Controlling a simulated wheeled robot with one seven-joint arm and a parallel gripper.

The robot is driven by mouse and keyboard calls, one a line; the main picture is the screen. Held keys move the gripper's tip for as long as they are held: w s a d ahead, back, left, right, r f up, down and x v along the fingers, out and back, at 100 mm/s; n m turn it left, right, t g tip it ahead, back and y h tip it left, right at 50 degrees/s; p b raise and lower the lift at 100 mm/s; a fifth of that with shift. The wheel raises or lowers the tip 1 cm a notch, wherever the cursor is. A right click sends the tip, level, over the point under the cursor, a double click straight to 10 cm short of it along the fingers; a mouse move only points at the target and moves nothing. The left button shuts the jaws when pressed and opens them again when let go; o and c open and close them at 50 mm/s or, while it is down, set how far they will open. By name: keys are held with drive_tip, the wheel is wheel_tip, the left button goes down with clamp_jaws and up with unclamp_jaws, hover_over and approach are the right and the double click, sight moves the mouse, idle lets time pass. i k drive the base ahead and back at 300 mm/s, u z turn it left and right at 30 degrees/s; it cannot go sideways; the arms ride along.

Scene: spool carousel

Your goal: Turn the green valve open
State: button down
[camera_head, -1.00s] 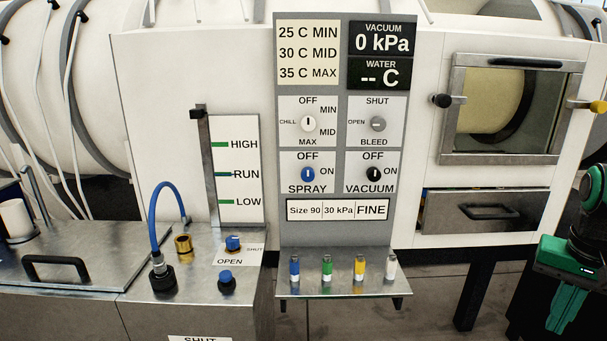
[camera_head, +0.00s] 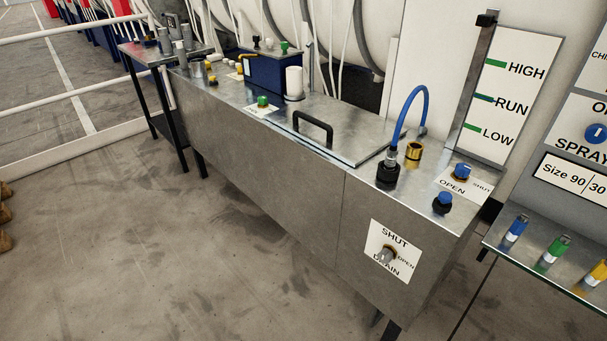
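A green knob (camera_head: 262,101) with a yellowish base sits on a pale label on the steel bench top, left of the black-handled lid. It is small, and I cannot read its label or tell its turned position. Another small green-topped piece (camera_head: 284,47) stands on the dark blue box behind it. I cannot tell for sure which of the two is the green valve. My gripper is not in view now.
The steel bench (camera_head: 265,185) runs from the left back to the right front. A blue hose (camera_head: 408,108), a blue knob (camera_head: 462,172) and a drain knob (camera_head: 386,255) are at its right end. A white railing (camera_head: 80,142) stands left. Open floor (camera_head: 160,250) lies in front.

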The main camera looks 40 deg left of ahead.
sight(262, 100)
drive_tip(key=u, duration=2.05)
drive_tip(key=i, duration=1.85)
drive_tip(key=z, duration=0.35)
